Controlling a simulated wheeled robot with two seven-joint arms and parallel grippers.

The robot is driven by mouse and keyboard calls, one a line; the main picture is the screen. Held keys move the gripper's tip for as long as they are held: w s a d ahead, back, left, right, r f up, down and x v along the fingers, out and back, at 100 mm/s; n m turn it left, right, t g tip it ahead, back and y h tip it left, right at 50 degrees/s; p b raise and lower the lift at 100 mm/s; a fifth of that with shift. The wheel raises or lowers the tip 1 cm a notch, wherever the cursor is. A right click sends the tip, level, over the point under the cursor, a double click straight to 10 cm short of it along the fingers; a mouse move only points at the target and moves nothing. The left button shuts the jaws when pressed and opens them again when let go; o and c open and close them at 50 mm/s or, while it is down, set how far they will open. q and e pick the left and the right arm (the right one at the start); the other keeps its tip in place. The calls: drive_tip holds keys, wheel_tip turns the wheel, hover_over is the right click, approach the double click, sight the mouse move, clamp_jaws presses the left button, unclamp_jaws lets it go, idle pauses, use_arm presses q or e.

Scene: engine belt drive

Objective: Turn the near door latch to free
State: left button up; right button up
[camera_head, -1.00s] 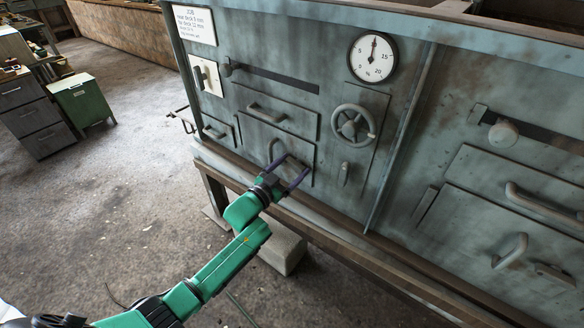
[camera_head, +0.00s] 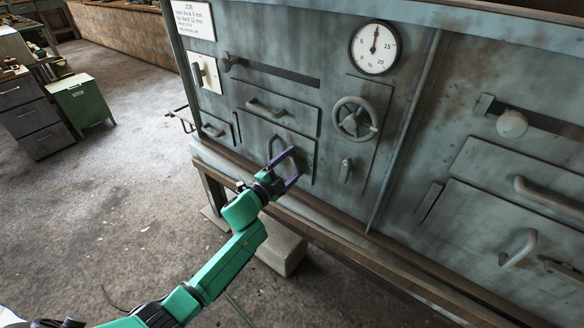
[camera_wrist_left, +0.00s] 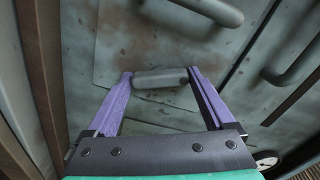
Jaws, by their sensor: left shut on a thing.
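The near door (camera_head: 257,137) is a grey-green lower panel of the oven front with a curved handle (camera_head: 270,147). My left gripper (camera_head: 295,164) reaches this door from below, just right of the handle. In the left wrist view, its purple fingers (camera_wrist_left: 160,75) are shut on a short grey bar, the near door latch (camera_wrist_left: 160,80), with one fingertip at each end. The bar lies across the gap between the fingers. In the head view the latch is hidden behind the gripper, so its angle on the door is unclear there. My right gripper is not in view.
A handwheel (camera_head: 355,120) and a small vertical lever (camera_head: 346,170) are right of the door. A drawer-like panel with a handle (camera_head: 265,109) is above. A concrete block (camera_head: 284,252) stands on the floor. A gauge (camera_head: 374,48) is higher up.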

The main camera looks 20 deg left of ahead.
use_arm(q)
drive_tip(key=m+b, duration=0.1)
drive_tip(key=m, duration=0.2)
drive_tip(key=shift+f, duration=0.15)
drive_tip(key=shift+m+b, duration=0.5)
drive_tip(key=shift+m, duration=0.5)
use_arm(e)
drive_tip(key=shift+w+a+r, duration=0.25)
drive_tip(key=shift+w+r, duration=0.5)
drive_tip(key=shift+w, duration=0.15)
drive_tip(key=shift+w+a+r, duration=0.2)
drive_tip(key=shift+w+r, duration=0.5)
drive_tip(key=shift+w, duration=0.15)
use_arm(q)
drive_tip(key=o, duration=1.1)
drive_tip(key=shift+s+a, duration=0.15)
drive_tip(key=shift+s, duration=0.15)
drive_tip(key=p+v, duration=0.1)
drive_tip(key=v, duration=1.3)
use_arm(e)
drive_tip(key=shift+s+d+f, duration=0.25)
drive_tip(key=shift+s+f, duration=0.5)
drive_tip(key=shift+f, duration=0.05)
